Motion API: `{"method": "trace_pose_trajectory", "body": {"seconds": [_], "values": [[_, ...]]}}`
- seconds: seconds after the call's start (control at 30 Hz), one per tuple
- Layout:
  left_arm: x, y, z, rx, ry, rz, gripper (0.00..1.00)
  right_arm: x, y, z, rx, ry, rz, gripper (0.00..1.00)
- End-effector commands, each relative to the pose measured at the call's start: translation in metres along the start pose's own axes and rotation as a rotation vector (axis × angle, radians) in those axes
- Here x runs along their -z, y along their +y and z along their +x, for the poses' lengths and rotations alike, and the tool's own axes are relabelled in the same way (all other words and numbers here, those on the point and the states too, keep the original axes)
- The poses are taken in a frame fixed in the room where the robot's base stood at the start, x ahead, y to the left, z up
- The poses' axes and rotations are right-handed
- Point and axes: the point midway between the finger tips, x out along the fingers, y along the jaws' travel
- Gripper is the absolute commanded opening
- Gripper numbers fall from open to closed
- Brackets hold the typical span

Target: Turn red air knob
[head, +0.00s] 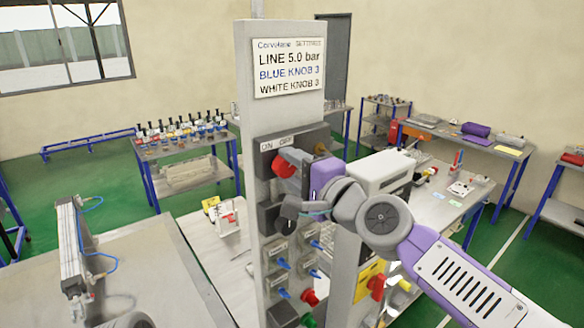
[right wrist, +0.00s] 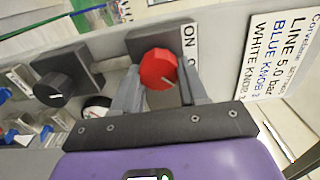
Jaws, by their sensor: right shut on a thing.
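The red air knob (head: 284,164) sits on a dark block near the top of the grey upright panel (head: 250,110), under an ON / OFF label (head: 277,143). My right gripper (head: 290,166) reaches it from the right and partly covers it. In the right wrist view the red knob (right wrist: 158,68) is between the two fingers of my right gripper (right wrist: 160,85), which are shut on it. My left gripper does not show.
A sign (head: 289,67) reads LINE 5.0 bar, BLUE KNOB 3, WHITE KNOB 3. A black knob (right wrist: 50,90) and a gauge (right wrist: 95,108) are beside the red knob. Blue-tipped fittings and a red button (head: 309,298) are lower on the panel. A cylinder (head: 72,250) stands at left.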

Motion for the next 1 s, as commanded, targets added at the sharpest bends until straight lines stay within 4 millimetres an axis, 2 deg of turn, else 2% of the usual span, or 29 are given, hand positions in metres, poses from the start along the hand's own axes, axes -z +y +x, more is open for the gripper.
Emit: {"method": "trace_pose_trajectory", "body": {"seconds": [0.27,0.3,0.43,0.77,0.87,1.0], "values": [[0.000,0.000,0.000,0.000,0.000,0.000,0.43,0.001,-0.002,-0.001,0.004,0.004,0.005,0.12],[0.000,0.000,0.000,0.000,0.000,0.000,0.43,0.001,-0.002,-0.001,0.004,0.004,0.005,0.47],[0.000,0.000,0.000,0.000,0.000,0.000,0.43,0.001,-0.001,0.000,0.003,0.003,0.004,0.67],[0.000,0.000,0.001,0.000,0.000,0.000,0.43,0.000,0.000,-0.003,0.001,0.001,0.002,0.68],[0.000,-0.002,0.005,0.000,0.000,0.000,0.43,0.001,0.000,-0.013,0.003,0.002,0.001,0.68],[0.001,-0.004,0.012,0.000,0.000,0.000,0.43,0.001,0.001,-0.036,0.004,0.004,0.001,0.68]]}}
